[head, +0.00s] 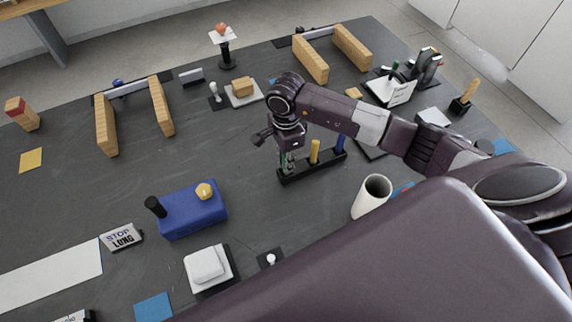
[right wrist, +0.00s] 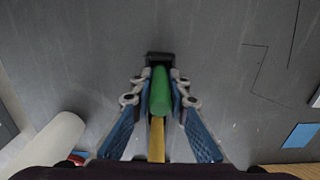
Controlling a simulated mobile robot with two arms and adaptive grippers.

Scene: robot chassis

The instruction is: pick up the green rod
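The green rod (right wrist: 160,92) stands at the left end of a black rack (head: 312,166); in the head view only a little of it shows (head: 283,161) below my right gripper. My right gripper (head: 287,163) comes down over it from above. In the right wrist view, the fingertips (right wrist: 161,78) lie close against the rod on both sides, and the gripper looks shut on it. The rod's lower end is hidden, so I cannot tell whether it is clear of its slot. My left gripper is not in view.
A yellow rod (head: 314,152) and a blue rod (head: 340,142) stand in the same rack. A white cylinder (head: 371,196) stands at the front right. A blue block (head: 192,212) with knobs lies at the left front. Dark table is bare left of the rack.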

